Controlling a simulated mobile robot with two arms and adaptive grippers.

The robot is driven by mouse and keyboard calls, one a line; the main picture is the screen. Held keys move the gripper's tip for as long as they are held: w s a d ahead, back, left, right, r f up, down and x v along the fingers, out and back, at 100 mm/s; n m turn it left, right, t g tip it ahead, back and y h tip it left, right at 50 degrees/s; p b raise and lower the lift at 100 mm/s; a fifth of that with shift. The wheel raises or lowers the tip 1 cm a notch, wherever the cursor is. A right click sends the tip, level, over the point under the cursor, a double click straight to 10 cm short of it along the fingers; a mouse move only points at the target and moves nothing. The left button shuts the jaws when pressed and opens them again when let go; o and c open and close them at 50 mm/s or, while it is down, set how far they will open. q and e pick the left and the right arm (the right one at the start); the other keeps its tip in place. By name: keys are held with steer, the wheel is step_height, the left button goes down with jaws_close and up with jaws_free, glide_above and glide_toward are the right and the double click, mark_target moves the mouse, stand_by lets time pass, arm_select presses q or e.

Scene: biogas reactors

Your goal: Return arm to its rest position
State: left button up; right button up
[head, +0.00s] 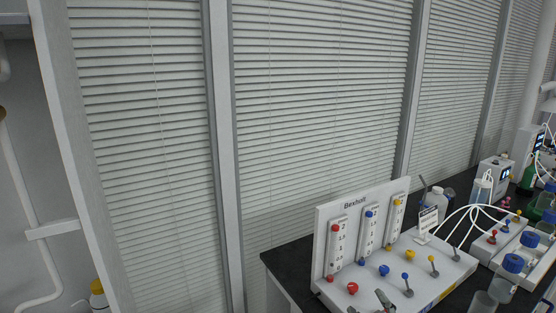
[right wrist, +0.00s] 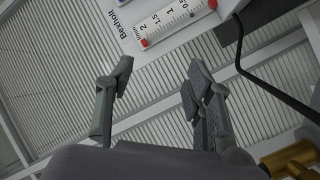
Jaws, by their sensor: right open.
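My right gripper (right wrist: 158,82) is open in the right wrist view, with nothing between its fingers. Its fingers point toward the white Bexholt flow-meter panel (right wrist: 180,42), whose red-marked tube meter (right wrist: 178,18) lies beyond the fingertips. In the head view the same panel (head: 322,240) stands upright on the dark bench at lower right. A small grey-green piece (head: 384,299) at the bottom edge may be a fingertip of my right gripper; I cannot tell. My left gripper is not in view.
The dark bench (head: 285,262) holds a white valve box (head: 525,248), blue-capped bottles (head: 510,272), white tubing (head: 470,212) and a small device (head: 495,170). In the right wrist view, a black cable-like strip (right wrist: 265,82) and a brass part (right wrist: 290,160) are at right. Blinds (head: 150,150) cover the windows behind.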

steer(key=s+d+f+m+g+h, duration=0.25)
steer(key=s+f+m+g, duration=0.4)
steer(key=s+f, duration=0.6)
steer(key=s+a+f+m+g+y, duration=0.1)
steer(key=s+f+g, duration=0.2)
steer(key=s, duration=0.5)
steer(key=s+f+m+g+y, duration=0.1)
steer(key=s+f+g, duration=0.25)
steer(key=s, duration=0.35)
step_height(320, 180, down, 32)
steer(key=s+g+b, duration=0.1)
steer(key=b, duration=0.5)
steer(key=s+d+f+b, duration=0.1)
steer(key=s+f+b, duration=0.1)
steer(key=s+f, duration=0.6)
steer(key=s+d+f+g+b, duration=0.1)
steer(key=s+f+b, duration=0.1)
steer(key=s+f, duration=0.6)
step_height(320, 180, down, 4)
steer(key=shift+s+d+n+g, duration=0.3)
steer(key=shift+d+n, duration=0.1)
steer(key=shift+n, duration=0.05)
